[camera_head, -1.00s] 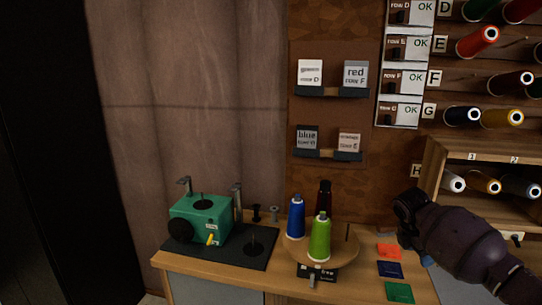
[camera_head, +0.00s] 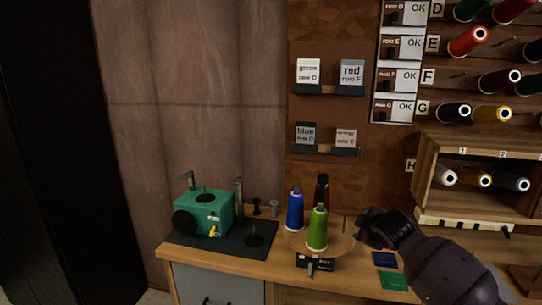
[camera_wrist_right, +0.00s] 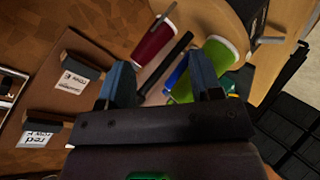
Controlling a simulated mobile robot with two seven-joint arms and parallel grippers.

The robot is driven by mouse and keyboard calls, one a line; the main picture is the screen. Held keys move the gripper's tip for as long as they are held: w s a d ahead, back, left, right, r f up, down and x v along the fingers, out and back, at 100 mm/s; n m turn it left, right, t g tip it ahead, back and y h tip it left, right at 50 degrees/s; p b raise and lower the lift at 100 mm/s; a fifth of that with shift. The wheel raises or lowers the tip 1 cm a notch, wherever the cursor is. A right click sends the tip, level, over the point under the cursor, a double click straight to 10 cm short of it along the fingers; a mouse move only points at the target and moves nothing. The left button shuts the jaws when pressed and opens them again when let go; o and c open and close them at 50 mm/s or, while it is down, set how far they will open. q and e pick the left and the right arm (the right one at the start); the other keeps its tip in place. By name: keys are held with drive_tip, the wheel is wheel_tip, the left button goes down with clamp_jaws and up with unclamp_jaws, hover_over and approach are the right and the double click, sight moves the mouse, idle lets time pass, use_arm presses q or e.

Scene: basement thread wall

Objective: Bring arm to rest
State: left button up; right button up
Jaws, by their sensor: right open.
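My right arm (camera_head: 435,262) comes in from the lower right in the head view. Its gripper (camera_head: 362,230) is just right of a round wooden stand (camera_head: 338,241) on the bench. In the right wrist view the gripper's two fingers (camera_wrist_right: 160,80) are apart with nothing held between them. A blue spool (camera_head: 295,210), a green spool (camera_head: 317,230) and a dark red spool (camera_head: 322,192) stand upright on the stand. The dark red spool (camera_wrist_right: 154,42) and the green spool (camera_wrist_right: 216,66) show beyond the fingers in the wrist view. My left gripper is not in view.
A green machine (camera_head: 204,213) sits on a dark mat at the bench's left. Blue (camera_head: 384,259) and green (camera_head: 393,281) cards lie by my forearm. A spool rack (camera_head: 470,100) and wooden cubby (camera_head: 428,182) stand right. Label holders (camera_head: 328,91) are on the wall behind.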

drive_tip(key=s+a+f+m+t+y, duration=0.2)
drive_tip(key=s+f+m, duration=0.15)
drive_tip(key=s, duration=0.45)
drive_tip(key=s+a+f+m+t+y, duration=0.1)
drive_tip(key=s+a+f+m, duration=0.15)
drive_tip(key=s+f, duration=0.35)
drive_tip(key=s+d+f+m+g+h, duration=0.1)
drive_tip(key=s+f, duration=0.3)
drive_tip(key=s, duration=0.6)
drive_tip(key=s+d+f+m+g+h, duration=0.1)
drive_tip(key=s+f, duration=0.4)
drive_tip(key=s, duration=0.5)
drive_tip(key=s+d+f+m+g+h, duration=0.1)
drive_tip(key=s+d+f+m, duration=0.2)
drive_tip(key=s, duration=0.7)
wheel_tip(320, 180, down, 2)
drive_tip(key=shift+s+d+f, duration=0.25)
drive_tip(key=shift+s+d, duration=0.15)
drive_tip(key=shift+d, duration=0.05)
